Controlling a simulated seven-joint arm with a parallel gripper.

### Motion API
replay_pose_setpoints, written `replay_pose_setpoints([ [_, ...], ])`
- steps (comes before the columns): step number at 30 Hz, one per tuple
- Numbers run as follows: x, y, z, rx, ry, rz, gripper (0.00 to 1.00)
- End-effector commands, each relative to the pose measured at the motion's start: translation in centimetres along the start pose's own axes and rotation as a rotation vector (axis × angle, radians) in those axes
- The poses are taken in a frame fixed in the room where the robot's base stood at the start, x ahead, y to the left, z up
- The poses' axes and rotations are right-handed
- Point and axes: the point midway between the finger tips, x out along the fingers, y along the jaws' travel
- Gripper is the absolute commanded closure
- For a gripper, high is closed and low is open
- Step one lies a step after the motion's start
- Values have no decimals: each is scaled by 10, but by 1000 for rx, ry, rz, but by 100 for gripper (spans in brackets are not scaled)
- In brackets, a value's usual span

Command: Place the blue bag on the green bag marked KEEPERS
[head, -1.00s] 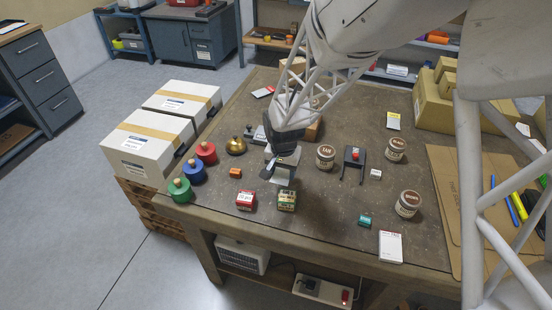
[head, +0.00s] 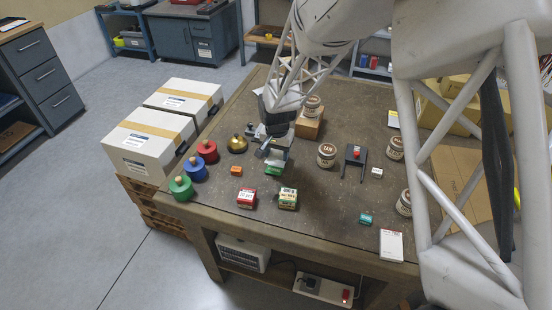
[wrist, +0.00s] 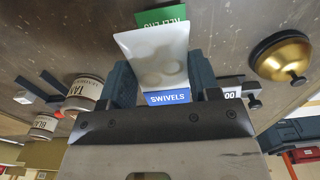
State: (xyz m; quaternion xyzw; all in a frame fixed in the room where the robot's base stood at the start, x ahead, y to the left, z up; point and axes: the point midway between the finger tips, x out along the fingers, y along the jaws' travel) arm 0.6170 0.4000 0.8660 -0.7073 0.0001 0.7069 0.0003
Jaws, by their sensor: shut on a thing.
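My gripper (head: 272,148) is shut on a clear bag (wrist: 158,58) with a blue header marked SWIVELS (wrist: 167,97), seen between the fingers in the wrist view. A green thing with white lettering (wrist: 162,16) lies just past the bag's far end. Its lettering is upside down and I cannot read KEEPERS on it. In the head view it seems to be the green patch (head: 273,169) on the table just in front of the gripper. The held bag partly covers it in the wrist view; I cannot tell whether they touch.
A brass bell (head: 237,144), an orange block (head: 236,171) and a TAN jar (head: 326,155) flank the gripper. Bare table lies between the TAN jar and front edge.

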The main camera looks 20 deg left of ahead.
Motion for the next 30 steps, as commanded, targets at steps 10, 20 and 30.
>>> replay_pose_setpoints([
  [10,15,-4,-7,0,-3,2,71],
  [20,36,-5,-7,0,-1,0,71],
  [30,38,-4,-7,0,-1,0,71],
])
